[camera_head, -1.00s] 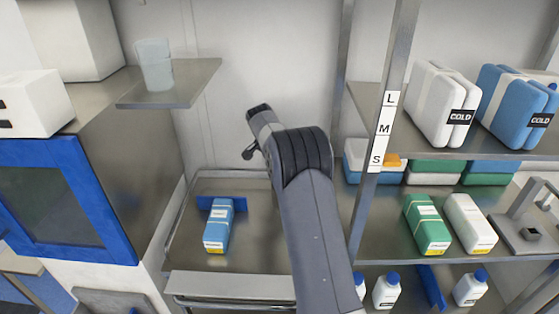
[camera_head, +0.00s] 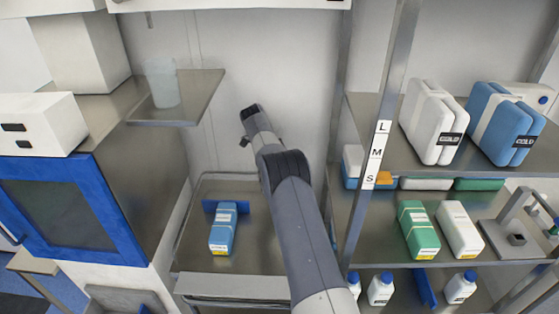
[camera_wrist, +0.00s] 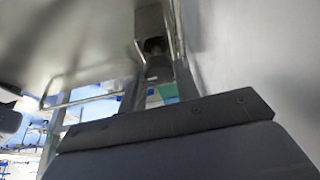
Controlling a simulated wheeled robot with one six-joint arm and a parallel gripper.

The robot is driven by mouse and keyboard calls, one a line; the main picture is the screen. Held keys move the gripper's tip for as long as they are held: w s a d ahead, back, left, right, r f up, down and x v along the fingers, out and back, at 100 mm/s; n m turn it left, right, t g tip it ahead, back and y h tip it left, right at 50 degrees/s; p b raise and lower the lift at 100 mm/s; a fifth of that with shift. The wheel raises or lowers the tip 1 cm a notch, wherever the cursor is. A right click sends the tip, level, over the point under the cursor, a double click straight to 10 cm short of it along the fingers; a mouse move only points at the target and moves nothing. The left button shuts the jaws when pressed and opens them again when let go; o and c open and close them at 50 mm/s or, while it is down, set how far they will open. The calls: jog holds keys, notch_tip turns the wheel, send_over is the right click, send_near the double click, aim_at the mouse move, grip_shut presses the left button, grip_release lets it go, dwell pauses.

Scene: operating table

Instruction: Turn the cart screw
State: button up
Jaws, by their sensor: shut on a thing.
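The metal cart (camera_head: 195,248) stands below and left of my arm in the head view. My gripper (camera_wrist: 152,70) shows in the wrist view, its dark body across the bottom and its narrow fingers pointing up the picture. The fingers are shut on a small dark grey part at a metal post, which I take to be the cart screw (camera_wrist: 153,46); its shape is hard to make out. A broad metal surface hangs over it in the wrist view. In the head view, my arm hides the fingers and the screw.
A blue-and-white package (camera_head: 223,232) lies on the cart. A cabinet with a blue-framed door (camera_head: 75,212) stands left, with a cup (camera_head: 162,82) on the shelf above. Right is a rack (camera_head: 390,155) of boxes and white bottles (camera_head: 381,289). Bare wall lies behind my arm.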

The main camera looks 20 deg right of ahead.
jog(key=shift+r+m+p, duration=0.1)
jog(key=shift+m+p, duration=0.45)
jog(key=shift+m, duration=0.05)
jog(key=shift+y, duration=0.3)
jog(key=o, duration=1)
jog(key=shift+f+b, duration=0.2)
jog(key=shift+b, duration=0.2)
